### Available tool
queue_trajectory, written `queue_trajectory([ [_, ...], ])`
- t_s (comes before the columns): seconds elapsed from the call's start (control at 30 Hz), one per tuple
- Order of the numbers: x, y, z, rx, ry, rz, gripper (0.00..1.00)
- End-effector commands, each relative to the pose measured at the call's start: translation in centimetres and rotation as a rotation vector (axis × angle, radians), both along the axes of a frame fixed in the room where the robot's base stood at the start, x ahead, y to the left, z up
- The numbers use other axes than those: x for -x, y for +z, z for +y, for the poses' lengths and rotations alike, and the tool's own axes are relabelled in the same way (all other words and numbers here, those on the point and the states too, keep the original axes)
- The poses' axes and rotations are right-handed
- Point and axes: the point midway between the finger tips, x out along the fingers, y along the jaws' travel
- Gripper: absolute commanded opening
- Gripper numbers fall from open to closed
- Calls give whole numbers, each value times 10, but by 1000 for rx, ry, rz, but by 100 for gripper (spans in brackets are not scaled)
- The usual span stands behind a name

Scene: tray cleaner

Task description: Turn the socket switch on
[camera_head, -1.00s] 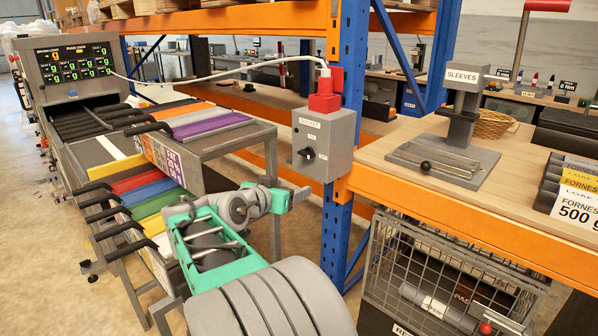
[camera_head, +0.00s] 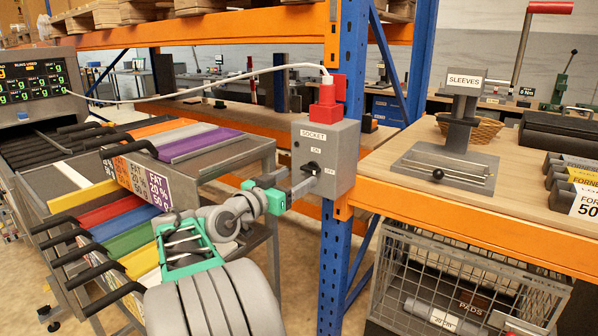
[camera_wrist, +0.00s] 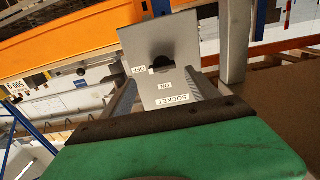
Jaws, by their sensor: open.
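The grey socket box (camera_head: 341,160) is mounted on the blue rack post, with a red plug on top. Its front carries a black rotary knob (camera_head: 312,168) with an ON label above it and an OFF label to its lower right. I cannot tell exactly where the knob points. My gripper (camera_head: 300,182) is open, its fingers reaching toward the knob from the left. In the wrist view the box face (camera_wrist: 165,45) lies ahead, upside down, with the knob (camera_wrist: 162,65) between the fingers and apparently clear of them. Contact is hard to judge.
An orange-edged shelf with a sleeves stand (camera_head: 460,125) is right of the box. A wire basket (camera_head: 465,285) sits below. The tray machine with coloured bars (camera_head: 130,205) is on the left. A white cable (camera_head: 215,77) runs from the plug to the machine.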

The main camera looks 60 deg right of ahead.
Motion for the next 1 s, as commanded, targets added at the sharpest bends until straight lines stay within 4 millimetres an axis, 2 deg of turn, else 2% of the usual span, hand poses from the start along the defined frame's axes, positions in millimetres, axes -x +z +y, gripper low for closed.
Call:
queue_trajectory([
  [0.2, 4, -1, -40, -1, 5, 1, 69],
  [0.3, 5, 0, -53, -1, 6, 0, 69],
  [0.6, 7, -1, -59, -1, 6, 0, 69],
  [1.0, 8, -1, -59, -1, 4, 1, 37],
])
